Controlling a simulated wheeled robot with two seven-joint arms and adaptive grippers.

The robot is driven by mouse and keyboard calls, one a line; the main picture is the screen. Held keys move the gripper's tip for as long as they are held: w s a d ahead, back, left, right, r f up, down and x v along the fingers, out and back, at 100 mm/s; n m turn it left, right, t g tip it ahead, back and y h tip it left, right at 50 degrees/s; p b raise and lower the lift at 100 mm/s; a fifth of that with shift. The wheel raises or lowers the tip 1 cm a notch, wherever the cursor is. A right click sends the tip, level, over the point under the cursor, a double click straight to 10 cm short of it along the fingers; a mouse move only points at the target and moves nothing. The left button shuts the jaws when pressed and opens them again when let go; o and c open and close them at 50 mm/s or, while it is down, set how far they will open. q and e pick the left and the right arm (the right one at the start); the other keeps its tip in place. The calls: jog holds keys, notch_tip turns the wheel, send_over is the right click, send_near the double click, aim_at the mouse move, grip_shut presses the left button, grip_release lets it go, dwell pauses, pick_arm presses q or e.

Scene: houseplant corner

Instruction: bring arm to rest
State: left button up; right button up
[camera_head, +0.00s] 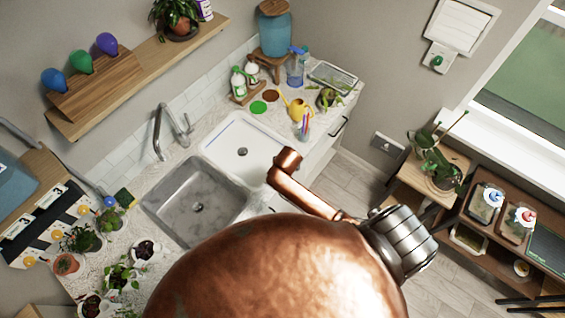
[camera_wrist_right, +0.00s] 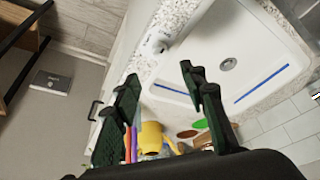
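My right gripper (camera_wrist_right: 159,73) shows in the wrist view with its two dark green fingers well apart. Nothing is held between them. Past the fingers lie the white sink basin (camera_wrist_right: 238,45) and the speckled counter edge (camera_wrist_right: 190,14). Neither gripper can be made out in the head view. A large copper-coloured rounded body (camera_head: 280,270) with a bent tube and a ribbed grey end fills the lower middle there. It hides part of the counter and floor, and I cannot tell what it belongs to.
A yellow watering can (camera_head: 296,107) stands on the counter beyond the white basin (camera_head: 240,165); it also shows in the wrist view (camera_wrist_right: 152,138). The grey sink (camera_head: 190,203) is nearer. Potted plants (camera_head: 80,238) crowd the left counter. A shelf unit (camera_head: 480,235) stands right; open floor (camera_head: 350,180) lies between.

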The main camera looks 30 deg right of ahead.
jog(key=s+d+r+n, duration=0.2)
jog(key=s+d, duration=0.1)
jog(key=s, duration=0.8)
jog(key=s+d+r+n, duration=0.2)
jog(key=s+r+n, duration=0.1)
jog(key=s, duration=0.9)
notch_tip(320, 180, down, 42)
jog(key=s+g+y+b, duration=0.1)
jog(key=g+b, duration=0.1)
jog(key=b, duration=1.1)
pick_arm(q)
notch_tip(320, 180, down, 24)
jog(key=s+b, duration=0.1)
jog(key=b, duration=1)
jog(key=shift+s, duration=0.15)
pick_arm(e)
jog(key=s+f, duration=1)
jog(key=f, duration=0.5)
jog(key=s+a+f+n+g, duration=0.1)
jog(key=s+f, duration=0.9)
jog(key=f, duration=0.5)
jog(key=shift+y, duration=0.3)
pick_arm(q)
jog(key=shift+f, duration=0.1)
pick_arm(e)
jog(key=shift+c, duration=0.2)
